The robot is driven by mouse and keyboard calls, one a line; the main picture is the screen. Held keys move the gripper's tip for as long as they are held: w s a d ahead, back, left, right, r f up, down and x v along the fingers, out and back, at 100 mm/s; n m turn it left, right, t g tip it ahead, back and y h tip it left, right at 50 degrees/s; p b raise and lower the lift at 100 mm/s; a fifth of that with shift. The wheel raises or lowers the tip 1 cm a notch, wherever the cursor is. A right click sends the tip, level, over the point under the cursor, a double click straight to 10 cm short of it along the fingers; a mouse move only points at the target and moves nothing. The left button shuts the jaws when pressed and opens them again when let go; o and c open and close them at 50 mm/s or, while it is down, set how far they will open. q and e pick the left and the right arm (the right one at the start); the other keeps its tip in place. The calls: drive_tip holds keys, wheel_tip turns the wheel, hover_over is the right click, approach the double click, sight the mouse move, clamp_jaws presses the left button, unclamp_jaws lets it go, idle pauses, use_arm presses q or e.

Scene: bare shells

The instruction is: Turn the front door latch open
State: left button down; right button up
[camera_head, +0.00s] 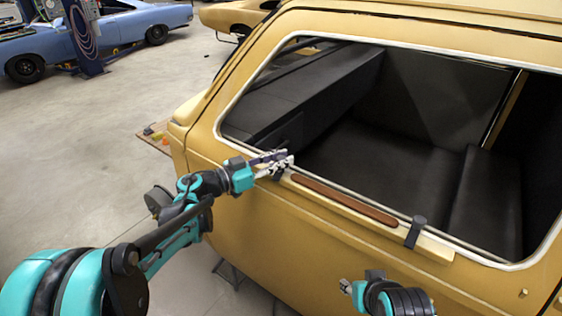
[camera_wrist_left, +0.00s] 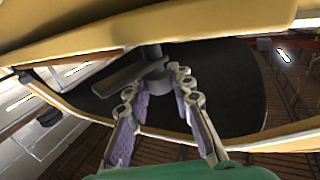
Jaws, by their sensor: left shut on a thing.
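A yellow car door (camera_head: 300,225) has a pale strip with a long brown insert (camera_head: 345,200) along its window sill. A dark latch sits at the left end of the strip, mostly hidden by my left gripper (camera_head: 276,164). In the left wrist view the dark grey latch (camera_wrist_left: 140,70) lies between the fingertips of my left gripper (camera_wrist_left: 157,84), which is shut on it. A second dark latch (camera_head: 416,232) stands at the right end of the strip, free of any gripper. My right gripper (camera_head: 346,287) shows low beside the door; its fingers are too small to read.
The window opening (camera_head: 400,130) shows a dark interior with seats. A blue car (camera_head: 90,42) and a dark blue post (camera_head: 82,38) stand at the back left. A small board with coloured items (camera_head: 155,135) lies on the floor. Grey floor (camera_head: 80,150) at left is clear.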

use_arm(q)
drive_tip(key=m+g+h, duration=0.1)
drive_tip(key=m+g, duration=0.1)
drive_tip(key=g, duration=0.1)
drive_tip(key=m+g+h, duration=0.1)
drive_tip(key=m+g, duration=0.1)
drive_tip(key=g, duration=0.2)
drive_tip(key=shift+m, duration=0.4)
drive_tip(key=shift+g+h, duration=0.3)
drive_tip(key=c, duration=1.3)
unclamp_jaws()
drive_tip(key=s+a, duration=0.1)
drive_tip(key=a, duration=1.1)
drive_tip(key=shift+d, duration=0.1)
